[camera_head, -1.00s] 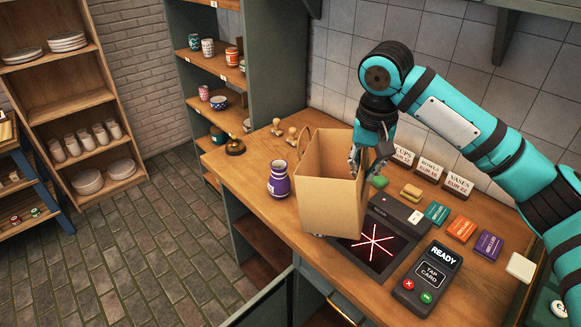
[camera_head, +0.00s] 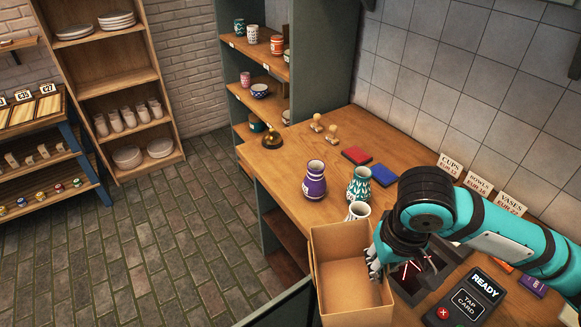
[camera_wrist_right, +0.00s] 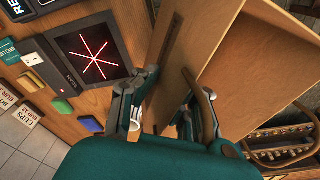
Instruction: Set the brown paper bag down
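The brown paper bag (camera_head: 350,290) stands upright and open-topped at the front of the counter in the head view. Its base is out of frame, so I cannot tell what it rests on. My right gripper (camera_head: 376,262) is at the bag's right rim. In the right wrist view, its two fingers (camera_wrist_right: 165,100) are spread apart, with the bag's wall (camera_wrist_right: 178,55) reaching between them. The bag's brown handle (camera_wrist_right: 203,95) is by the right finger there. My left gripper is not in view.
A purple vase (camera_head: 315,182), a teal patterned vase (camera_head: 359,186) and a pale vase (camera_head: 358,210) stand behind the bag. The card reader (camera_head: 466,303) and the dark scanner plate (camera_wrist_right: 95,50) are beside it.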

